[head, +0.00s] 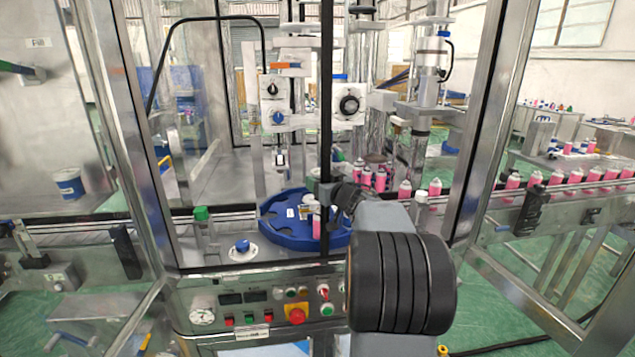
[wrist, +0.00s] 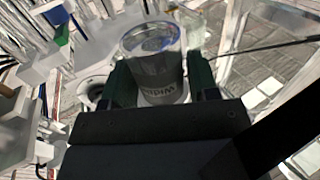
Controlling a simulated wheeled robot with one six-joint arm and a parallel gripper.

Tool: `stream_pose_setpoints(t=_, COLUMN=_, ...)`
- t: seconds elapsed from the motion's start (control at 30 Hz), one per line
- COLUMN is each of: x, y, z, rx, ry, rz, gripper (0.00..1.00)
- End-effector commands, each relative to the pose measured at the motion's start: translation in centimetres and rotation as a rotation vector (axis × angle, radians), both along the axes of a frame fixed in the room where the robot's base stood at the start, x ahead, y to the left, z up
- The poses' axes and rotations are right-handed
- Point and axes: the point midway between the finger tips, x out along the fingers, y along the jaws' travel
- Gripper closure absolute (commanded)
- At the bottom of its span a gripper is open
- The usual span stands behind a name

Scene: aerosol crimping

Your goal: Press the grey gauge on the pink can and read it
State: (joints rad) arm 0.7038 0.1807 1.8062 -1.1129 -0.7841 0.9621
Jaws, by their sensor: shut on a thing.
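My gripper (wrist: 160,82) is shut on a grey cylinder, the gauge (wrist: 155,60), with dark lettering on its side and a shiny round end. A dark green finger shows on each side of it in the wrist view. In the head view my gripper (head: 327,190) is above the blue star wheel, partly behind a dark upright post and my own arm. A pink can (head: 317,228) stands upright in the star wheel just below my gripper. I cannot tell whether the gauge touches the can, and the gauge's reading does not show.
The blue star wheel (head: 275,233) sits on the machine's metal deck. More pink cans (head: 380,181) stand behind and right. Metal door frames (head: 480,120) flank the opening.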

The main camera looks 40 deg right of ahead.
Motion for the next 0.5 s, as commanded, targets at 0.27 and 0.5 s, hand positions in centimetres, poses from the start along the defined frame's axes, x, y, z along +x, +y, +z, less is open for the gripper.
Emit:
stream_pose_setpoints(t=0.27, x=0.0, y=0.1, z=-1.7, rx=-0.001, ry=-0.001, rz=0.002, gripper=0.74)
stream_pose_setpoints(t=0.5, x=0.1, y=0.2, z=-3.1, rx=-0.001, ry=-0.001, rz=0.003, gripper=0.74)
